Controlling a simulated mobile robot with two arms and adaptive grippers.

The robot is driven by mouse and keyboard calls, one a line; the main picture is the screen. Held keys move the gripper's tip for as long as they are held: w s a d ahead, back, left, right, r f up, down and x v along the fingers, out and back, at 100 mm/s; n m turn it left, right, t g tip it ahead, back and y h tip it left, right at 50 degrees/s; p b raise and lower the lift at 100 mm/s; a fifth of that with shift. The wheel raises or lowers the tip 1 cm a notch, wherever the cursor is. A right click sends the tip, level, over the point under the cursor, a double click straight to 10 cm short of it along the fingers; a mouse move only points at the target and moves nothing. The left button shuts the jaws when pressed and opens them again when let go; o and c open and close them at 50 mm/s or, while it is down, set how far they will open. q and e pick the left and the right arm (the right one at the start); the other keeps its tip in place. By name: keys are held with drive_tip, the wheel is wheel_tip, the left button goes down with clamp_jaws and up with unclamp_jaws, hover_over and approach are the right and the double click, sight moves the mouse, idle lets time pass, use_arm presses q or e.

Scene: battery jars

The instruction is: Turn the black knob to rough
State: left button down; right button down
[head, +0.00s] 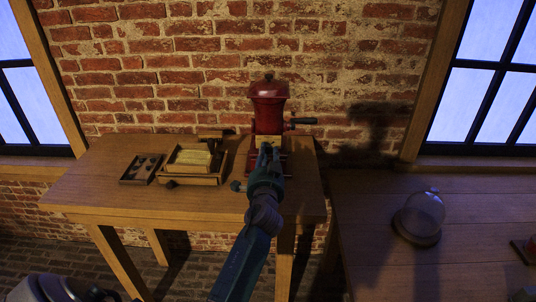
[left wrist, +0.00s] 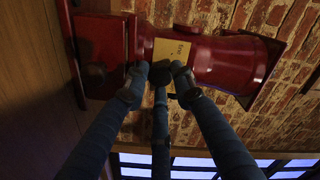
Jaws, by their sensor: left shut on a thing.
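A red machine (head: 269,102) with a domed top stands on the wooden table against the brick wall. It lies sideways in the left wrist view (left wrist: 220,62). A yellow plate (left wrist: 172,50) with small lettering is on its front; I cannot read the words for sure. My left gripper (head: 267,153) reaches the machine's front, and its fingertips (left wrist: 160,76) are drawn together at the plate's edge. They are shut on the black knob, which the fingers hide, so its setting cannot be told.
A dark handle (head: 303,121) sticks out from the machine's right side. Left of it on the table are a wooden box (head: 190,179) and a small dark tray (head: 141,168) with small pieces. A glass dome (head: 423,212) stands on the right table.

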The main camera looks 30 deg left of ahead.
use_arm(q)
drive_tip(key=shift+a+r+m, duration=0.1)
drive_tip(key=shift+m, duration=0.6)
drive_tip(key=c, duration=1.5)
unclamp_jaws()
drive_tip(key=shift+o, duration=0.2)
drive_tip(key=shift+a, duration=0.1)
drive_tip(key=v, duration=1.2)
drive_tip(key=shift+f, duration=0.25)
